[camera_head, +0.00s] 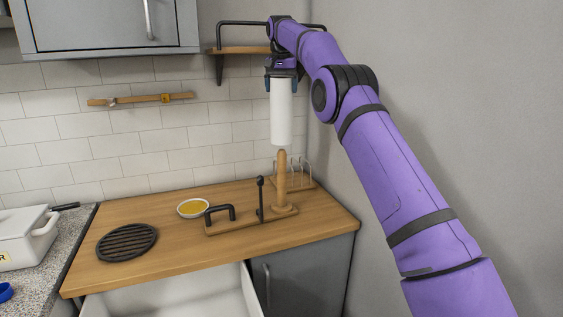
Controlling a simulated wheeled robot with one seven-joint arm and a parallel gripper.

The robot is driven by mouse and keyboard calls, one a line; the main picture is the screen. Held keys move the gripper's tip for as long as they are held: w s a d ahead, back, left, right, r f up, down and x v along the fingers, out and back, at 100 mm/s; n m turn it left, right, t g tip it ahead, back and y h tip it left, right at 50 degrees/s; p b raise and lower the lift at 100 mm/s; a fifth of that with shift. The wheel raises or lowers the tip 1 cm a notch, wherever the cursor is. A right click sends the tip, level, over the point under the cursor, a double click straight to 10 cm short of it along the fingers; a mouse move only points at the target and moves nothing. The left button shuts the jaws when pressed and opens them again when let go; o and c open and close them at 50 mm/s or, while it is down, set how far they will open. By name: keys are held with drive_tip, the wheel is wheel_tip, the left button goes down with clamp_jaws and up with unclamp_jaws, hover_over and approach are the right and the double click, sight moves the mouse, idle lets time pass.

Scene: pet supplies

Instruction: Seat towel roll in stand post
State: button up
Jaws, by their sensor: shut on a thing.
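The towel roll (281,115) is a white upright cylinder held in the air. My gripper (281,80) is shut on its top end, with the fingers at its upper sides. The stand post (281,180) is a thick wooden peg with a rounded top, upright on a wooden base (237,222) on the counter. In this view the roll's lower end is just above the post's top and nearly in line with it. I cannot tell from this one view whether the two line up in depth.
A thin dark upright rod (260,200) and a black handle (219,213) are on the base. A rack (302,175) stands close behind the post. A bowl (193,208) and a round black trivet (127,242) lie left. A wall shelf (241,50) is near my gripper.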

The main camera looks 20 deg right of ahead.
sight(282, 158)
wheel_tip(282, 158, down, 26)
drive_tip(key=shift+s+r, duration=0.1)
drive_tip(key=shift+s, duration=0.05)
idle(0.6)
drive_tip(key=shift+f, duration=0.2)
drive_tip(key=o, duration=1.1)
drive_tip(key=shift+c, duration=0.2)
